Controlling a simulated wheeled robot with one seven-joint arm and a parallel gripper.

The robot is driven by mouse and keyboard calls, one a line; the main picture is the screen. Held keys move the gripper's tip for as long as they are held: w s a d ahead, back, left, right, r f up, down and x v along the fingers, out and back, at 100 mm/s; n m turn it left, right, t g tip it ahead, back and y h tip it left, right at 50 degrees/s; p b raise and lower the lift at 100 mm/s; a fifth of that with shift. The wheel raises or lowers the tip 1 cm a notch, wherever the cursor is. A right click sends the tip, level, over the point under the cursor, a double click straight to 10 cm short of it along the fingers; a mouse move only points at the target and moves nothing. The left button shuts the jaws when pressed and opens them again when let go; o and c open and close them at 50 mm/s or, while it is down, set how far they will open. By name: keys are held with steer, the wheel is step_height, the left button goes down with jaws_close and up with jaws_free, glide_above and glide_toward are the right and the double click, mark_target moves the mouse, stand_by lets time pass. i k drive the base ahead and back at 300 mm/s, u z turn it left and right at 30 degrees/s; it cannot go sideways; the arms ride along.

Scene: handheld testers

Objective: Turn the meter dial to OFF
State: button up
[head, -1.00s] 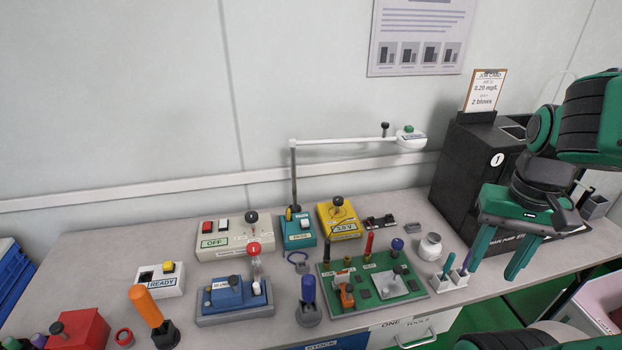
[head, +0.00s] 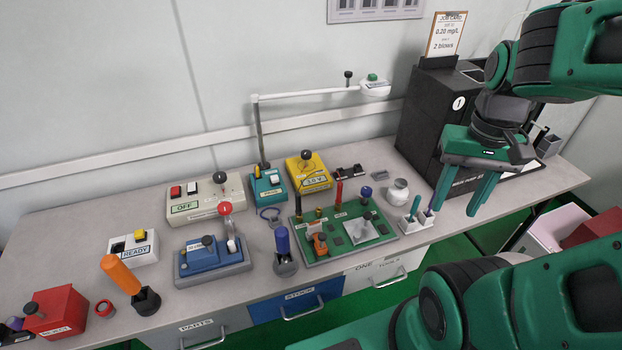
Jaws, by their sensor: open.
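The likely meter is a yellow box (head: 318,181) at the back middle of the bench in the head view. It has a dark round dial (head: 305,155) on its top and a small pale display whose reading is too small to be sure of. I cannot tell which position the dial points to. My gripper (head: 457,208) hangs at the right, fingers pointing down, open and empty. It is well to the right of the yellow box, apart from it, near the bench's front right edge.
A beige box (head: 207,207) labelled OFF and a teal box (head: 268,188) stand left of the yellow one. A white lamp arm (head: 310,93) rises behind them. A green circuit board (head: 345,235) lies in front. A black machine (head: 435,120) stands at the right.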

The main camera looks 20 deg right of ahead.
mark_target(306, 154)
steer(key=z, duration=1.05)
steer(key=k, duration=0.95)
steer(key=u, duration=1.1)
steer(key=i, duration=1)
steer(key=z, duration=0.05)
